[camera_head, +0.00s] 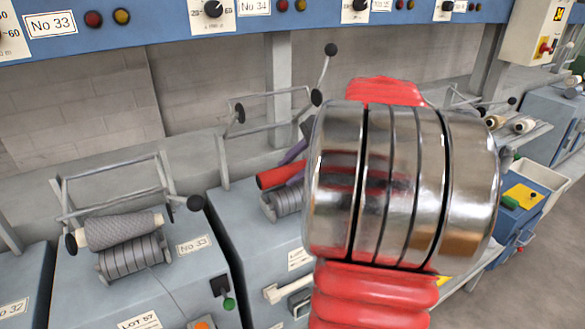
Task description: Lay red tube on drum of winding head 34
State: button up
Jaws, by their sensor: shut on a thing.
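The red tube (277,177) shows its left end just above the grey grooved drum (284,203) of the winding head under the sign No 34 (254,7). The rest of the tube and the drum's right part are hidden behind my arm's big metal wrist. My gripper (294,153) shows only as a dark and purple bit at the tube, left of the wrist, and is shut on the red tube. I cannot tell whether the tube touches the drum.
The wire cradle (262,132) of this head is raised behind the tube, its black-knobbed lever (330,50) up. At left, head No 33 carries a grey wound package (122,230) on its drum. A blue control beam (150,25) runs overhead.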

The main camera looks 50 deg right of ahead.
jog(key=shift+s+a+f, duration=0.1)
jog(key=shift+s+f, duration=0.1)
jog(key=shift+f, duration=0.35)
jog(key=o, duration=0.8)
jog(key=shift+o, duration=1.3)
jog(key=shift+s+d+r, duration=0.2)
jog(key=shift+s+r, duration=0.1)
jog(key=shift+r, duration=0.3)
jog(key=shift+o, duration=0.3)
jog(key=v, duration=1.3)
jog(key=shift+w+r, duration=0.25)
jog(key=shift+a, duration=0.1)
